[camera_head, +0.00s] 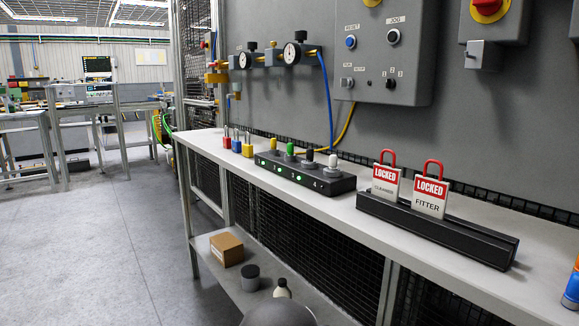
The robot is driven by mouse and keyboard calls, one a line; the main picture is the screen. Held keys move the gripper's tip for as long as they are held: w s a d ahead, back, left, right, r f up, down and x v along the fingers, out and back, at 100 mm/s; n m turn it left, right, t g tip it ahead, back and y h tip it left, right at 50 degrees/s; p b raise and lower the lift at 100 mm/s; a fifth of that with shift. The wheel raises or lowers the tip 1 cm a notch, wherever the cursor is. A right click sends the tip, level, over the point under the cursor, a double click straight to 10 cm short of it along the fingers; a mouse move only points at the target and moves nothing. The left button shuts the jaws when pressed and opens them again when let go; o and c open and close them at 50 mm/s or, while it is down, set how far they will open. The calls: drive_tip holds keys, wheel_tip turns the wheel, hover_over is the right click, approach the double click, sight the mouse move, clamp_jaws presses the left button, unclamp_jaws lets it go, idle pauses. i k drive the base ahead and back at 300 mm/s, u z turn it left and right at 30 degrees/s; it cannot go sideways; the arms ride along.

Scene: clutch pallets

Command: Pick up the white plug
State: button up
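The white plug (332,161) stands upright at the right end of a low black box (312,184) on the long grey bench. A black plug (308,156), a green plug (290,149) and a yellow plug (273,144) stand in a row to its left on the same box. Small green lights show on the front of the box. My gripper is not in view. A dark rounded shape at the bottom edge may be part of my arm, but I cannot tell.
Right of the box, a black rack (436,228) holds two red-and-white LOCKED tags. Small padlocks (236,143) stand to the left. A blue bottle (571,287) is at the right edge. A carton (227,249) sits on the lower shelf. A panel wall rises behind the bench.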

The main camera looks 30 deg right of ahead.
sight(333, 158)
drive_tip(key=u, duration=0.15)
drive_tip(key=i, duration=3.5)
drive_tip(key=z, duration=3.85)
